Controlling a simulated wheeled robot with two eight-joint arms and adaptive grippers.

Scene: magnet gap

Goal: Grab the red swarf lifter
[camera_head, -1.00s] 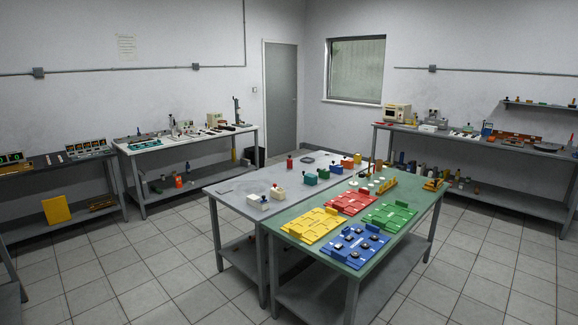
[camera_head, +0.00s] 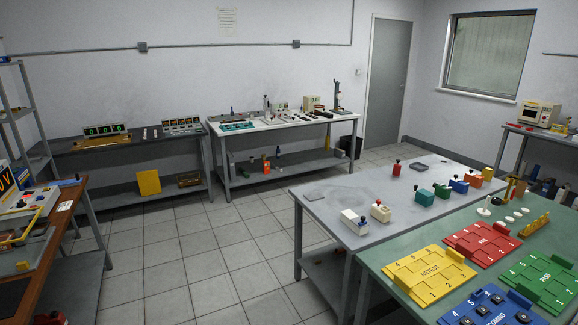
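Neither of my grippers shows in the head view. I cannot tell for sure which thing is the red swarf lifter. A small red piece with a dark knob (camera_head: 397,168) stands alone near the far edge of the grey table (camera_head: 340,190). A red block (camera_head: 487,173) ends a row of coloured blocks at the table's right. The row also has an orange block (camera_head: 474,180), a blue block (camera_head: 459,186) and a green block (camera_head: 424,198).
A green-topped table (camera_head: 385,262) with yellow (camera_head: 430,272), red (camera_head: 482,243), green and blue trays adjoins the grey table. A wooden-topped bench (camera_head: 60,235) stands at the left. Benches line the back wall. The tiled floor (camera_head: 200,255) between is clear.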

